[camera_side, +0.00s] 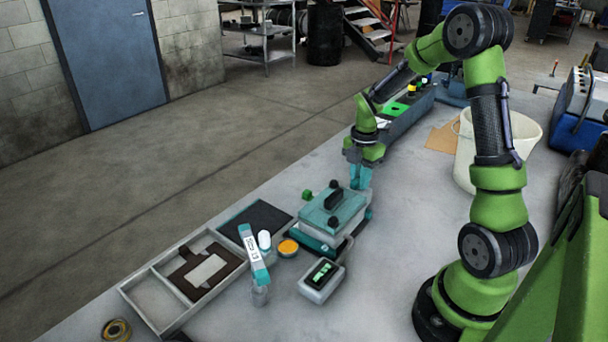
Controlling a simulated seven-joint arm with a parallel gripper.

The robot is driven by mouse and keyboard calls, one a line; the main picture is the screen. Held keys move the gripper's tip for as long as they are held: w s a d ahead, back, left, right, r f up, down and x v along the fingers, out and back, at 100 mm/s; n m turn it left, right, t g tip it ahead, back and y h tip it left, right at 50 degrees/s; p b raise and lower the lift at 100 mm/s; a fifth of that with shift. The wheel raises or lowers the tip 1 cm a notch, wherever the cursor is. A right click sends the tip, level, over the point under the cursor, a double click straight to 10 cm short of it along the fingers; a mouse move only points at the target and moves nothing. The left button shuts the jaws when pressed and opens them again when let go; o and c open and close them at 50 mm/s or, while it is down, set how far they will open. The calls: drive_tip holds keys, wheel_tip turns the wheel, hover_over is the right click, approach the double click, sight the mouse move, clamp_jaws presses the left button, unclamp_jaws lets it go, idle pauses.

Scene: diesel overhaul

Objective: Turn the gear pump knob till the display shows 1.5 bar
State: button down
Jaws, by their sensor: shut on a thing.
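The teal gear pump unit (333,212) stands on the grey bench in the middle of the view, with a black handle and dark knobs on top. My gripper (359,186) points down at its far right end. Its jaws are shut on what appears to be the gear pump knob, which the fingers hide. A small grey display box (322,281) with a dark screen and green readout stands in front of the pump. Its digits are too small to read.
A divided tray (158,299) with a brown frame, a dark mat (255,221), a teal-white tube (254,254) and an orange-topped tin (288,247) lie left of the pump. A white bucket (510,145) stands behind my arm. A grey long box (408,112) is behind the gripper.

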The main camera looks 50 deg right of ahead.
drive_tip(key=m, duration=0.3)
drive_tip(key=shift+m, duration=0.9)
drive_tip(key=m, duration=0.3)
drive_tip(key=shift+m, duration=0.9)
drive_tip(key=m, duration=0.3)
drive_tip(key=shift+m, duration=1)
